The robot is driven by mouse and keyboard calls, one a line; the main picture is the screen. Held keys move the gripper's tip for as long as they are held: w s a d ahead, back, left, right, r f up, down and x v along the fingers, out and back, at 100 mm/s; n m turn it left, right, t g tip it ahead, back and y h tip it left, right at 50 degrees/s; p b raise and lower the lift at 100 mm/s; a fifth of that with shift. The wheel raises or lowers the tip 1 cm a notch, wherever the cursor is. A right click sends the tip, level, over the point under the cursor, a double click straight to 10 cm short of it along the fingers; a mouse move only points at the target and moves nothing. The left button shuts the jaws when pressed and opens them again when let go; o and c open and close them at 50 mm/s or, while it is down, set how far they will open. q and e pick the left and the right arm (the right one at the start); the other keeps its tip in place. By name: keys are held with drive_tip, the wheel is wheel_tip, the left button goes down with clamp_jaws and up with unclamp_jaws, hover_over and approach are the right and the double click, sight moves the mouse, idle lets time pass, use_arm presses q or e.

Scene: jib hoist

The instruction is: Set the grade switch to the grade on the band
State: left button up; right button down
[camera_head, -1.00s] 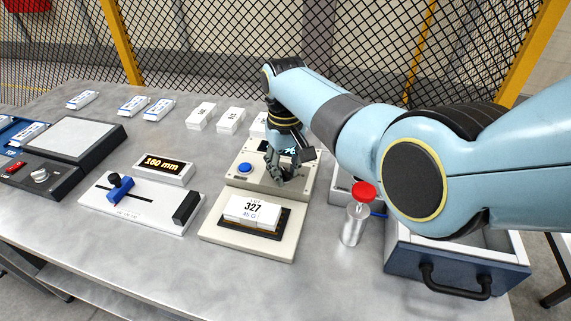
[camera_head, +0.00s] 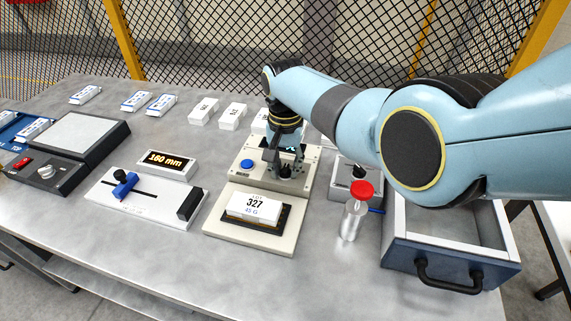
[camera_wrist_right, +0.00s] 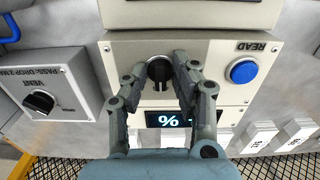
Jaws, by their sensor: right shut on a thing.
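A beige unit (camera_head: 303,181) in the middle of the bench carries a blue READ button (camera_head: 247,164), a dark display with a % sign and a black rotary knob (camera_wrist_right: 160,70). My right gripper (camera_wrist_right: 159,64) is shut on this knob, one finger on each side, seen from close up in the right wrist view. Any grade label at the knob is hidden or unreadable. In front lies a white pack (camera_head: 254,207) marked 327 and 45 G, on a dark plate. I cannot make out a band with a grade. My left gripper is out of view.
A grey box (camera_wrist_right: 50,92) marked VENT, with its own black knob, stands beside the unit. A red-capped clear bottle (camera_head: 353,218) and an open blue drawer (camera_head: 450,256) are to the right. A slider gauge (camera_head: 150,200) and 160 mm display (camera_head: 166,165) are left.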

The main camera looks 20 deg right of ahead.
sight(285, 169)
idle(0.3)
drive_tip(key=c, duration=1.1)
unclamp_jaws()
drive_tip(key=shift+o, duration=0.2)
wheel_tip(285, 169, up, 12)
